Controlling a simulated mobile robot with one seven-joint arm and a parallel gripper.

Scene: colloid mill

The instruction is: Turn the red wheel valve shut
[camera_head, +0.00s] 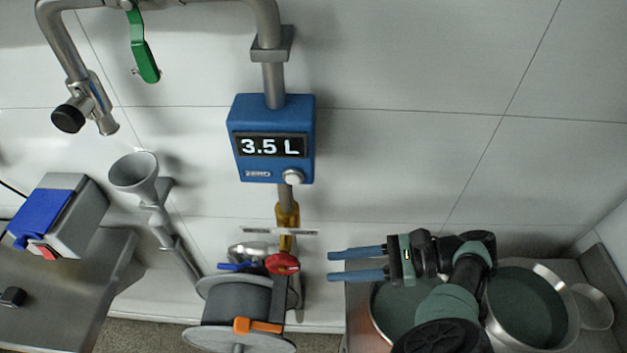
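The red wheel valve (283,264) sits low in the middle of the view, on the pipework below the blue meter and just above the grey reel. My gripper (329,267) is to the right of the red wheel, its two blue fingers pointing left. The fingers are parallel with a gap between them, and nothing is held. The fingertips are apart from the wheel in the picture; how far apart in depth I cannot tell.
A blue meter (271,139) reading 3.5 L hangs above. A grey reel (238,301) with an orange handle (262,326) stands below the wheel. A yellow part (287,216) is above it. A blue lever (236,266) lies left. Round pans (570,318) are at right.

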